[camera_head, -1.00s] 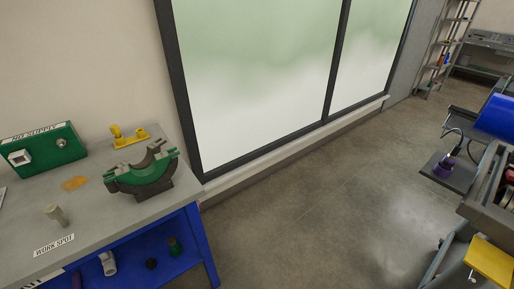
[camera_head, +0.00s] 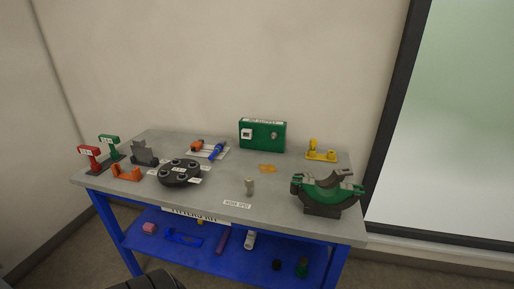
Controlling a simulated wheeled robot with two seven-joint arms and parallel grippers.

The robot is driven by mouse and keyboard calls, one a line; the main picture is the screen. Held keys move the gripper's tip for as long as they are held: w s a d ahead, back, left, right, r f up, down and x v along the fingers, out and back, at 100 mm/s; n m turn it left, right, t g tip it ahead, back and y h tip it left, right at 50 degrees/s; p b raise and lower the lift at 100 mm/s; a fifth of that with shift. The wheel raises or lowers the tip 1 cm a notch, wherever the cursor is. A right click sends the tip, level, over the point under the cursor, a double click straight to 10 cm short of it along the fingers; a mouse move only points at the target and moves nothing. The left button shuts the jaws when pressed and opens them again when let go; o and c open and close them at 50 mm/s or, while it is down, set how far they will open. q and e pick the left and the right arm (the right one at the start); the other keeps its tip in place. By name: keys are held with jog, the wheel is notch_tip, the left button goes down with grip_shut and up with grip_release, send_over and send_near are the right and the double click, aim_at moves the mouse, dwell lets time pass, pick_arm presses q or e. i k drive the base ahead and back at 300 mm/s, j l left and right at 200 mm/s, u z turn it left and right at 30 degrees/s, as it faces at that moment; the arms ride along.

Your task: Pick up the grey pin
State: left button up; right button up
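A small grey-beige upright cylinder (camera_head: 250,187), which looks like the grey pin, stands on the workbench (camera_head: 215,181) just behind the "WORK SPOT" label (camera_head: 237,204). It stands clear of the things around it. Neither of my grippers is in view, so their state does not show.
Right of the pin is a green and black clamp (camera_head: 327,196). Behind stand a green supply box (camera_head: 263,136) and a yellow fixture (camera_head: 321,155). Left are a black round holder (camera_head: 180,174), an orange bracket (camera_head: 127,172) and red (camera_head: 90,153) and green (camera_head: 109,141) signs. A blue lower shelf (camera_head: 205,262) holds several parts.

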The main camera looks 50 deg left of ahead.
aim_at(248, 180)
jog(key=u, duration=1.65)
